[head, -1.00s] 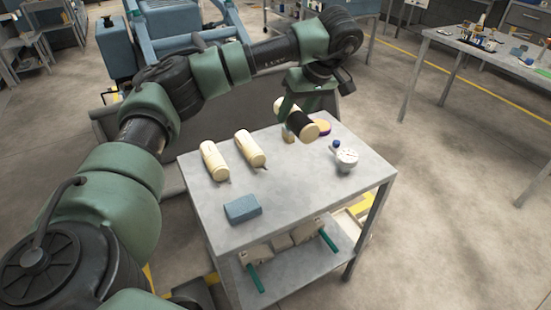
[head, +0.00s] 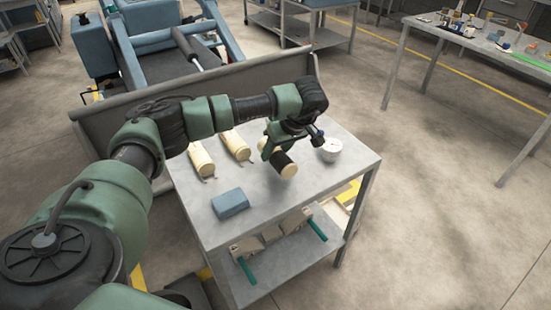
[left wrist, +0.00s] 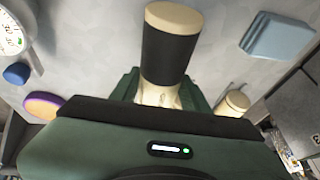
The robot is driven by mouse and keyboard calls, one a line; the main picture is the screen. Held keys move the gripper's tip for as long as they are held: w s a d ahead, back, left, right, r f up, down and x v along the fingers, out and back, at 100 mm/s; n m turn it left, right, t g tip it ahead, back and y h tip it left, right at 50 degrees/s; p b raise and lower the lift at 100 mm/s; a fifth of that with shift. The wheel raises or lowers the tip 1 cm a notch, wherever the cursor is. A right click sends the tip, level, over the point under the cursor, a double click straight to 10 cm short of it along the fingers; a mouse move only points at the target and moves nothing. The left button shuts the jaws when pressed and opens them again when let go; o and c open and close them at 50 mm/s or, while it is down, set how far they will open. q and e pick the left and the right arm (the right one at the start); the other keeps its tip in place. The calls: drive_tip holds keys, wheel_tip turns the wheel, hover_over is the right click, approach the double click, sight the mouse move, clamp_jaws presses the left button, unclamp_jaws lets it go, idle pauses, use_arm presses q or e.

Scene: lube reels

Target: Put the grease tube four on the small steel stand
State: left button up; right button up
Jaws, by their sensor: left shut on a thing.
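My left gripper (head: 276,150) is shut on a cream grease tube with a broad black band (head: 282,161). The left wrist view shows this tube (left wrist: 168,50) held between green fingers, its cream end pointing away from the gripper. The tube is tilted over the small steel stand (head: 262,208); I cannot tell whether it touches the top. Two more cream tubes, a left one (head: 201,160) and a right one (head: 236,146), lie on the stand, left of the gripper. No number is readable on the held tube. My right gripper is out of view.
A blue block (head: 230,203) lies near the stand's front left. A white dial gauge (head: 331,150) stands at the right. The left wrist view shows a blue knob (left wrist: 16,74) and a purple-orange disc (left wrist: 42,105). The front right top is clear.

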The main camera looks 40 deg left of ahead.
sight(276, 159)
use_arm(q)
wheel_tip(276, 159, down, 3)
drive_tip(key=shift+r, duration=0.1)
drive_tip(key=shift+f, duration=0.3)
drive_tip(key=o, duration=1.4)
drive_tip(key=shift+r, duration=0.15)
drive_tip(key=b+v, duration=0.1)
drive_tip(key=v, duration=1.1)
drive_tip(key=shift+s, duration=0.1)
